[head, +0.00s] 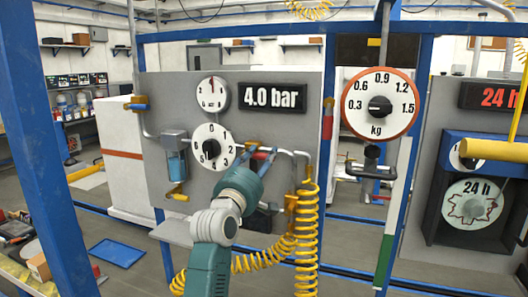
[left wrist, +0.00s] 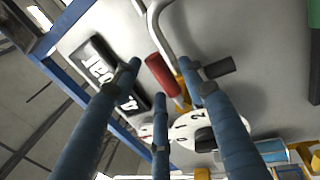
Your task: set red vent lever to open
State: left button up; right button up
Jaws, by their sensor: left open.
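The red lever (left wrist: 162,75) shows in the left wrist view as a short red cylinder. It lies roughly along the silver pipe (left wrist: 157,38), beside an orange-yellow valve part (left wrist: 184,92). My left gripper (left wrist: 160,72) is open, its blue fingers spread on either side of the red lever. I cannot tell whether any finger touches it. In the head view my left gripper (head: 262,157) is at the pipe just below the 4.0 bar display (head: 272,97), and it hides most of the lever there. My right gripper is not in view.
A numbered dial (head: 211,148) and a smaller gauge (head: 212,94) are left of the gripper. A blue filter (head: 176,160) stands farther left. A coiled yellow hose (head: 307,235) hangs right of my arm. Another red handle (head: 328,122) is at the panel's right edge.

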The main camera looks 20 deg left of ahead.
pick_arm(q)
jog(key=shift+w+r, duration=0.15)
jog(key=shift+w, duration=0.75)
grip_shut()
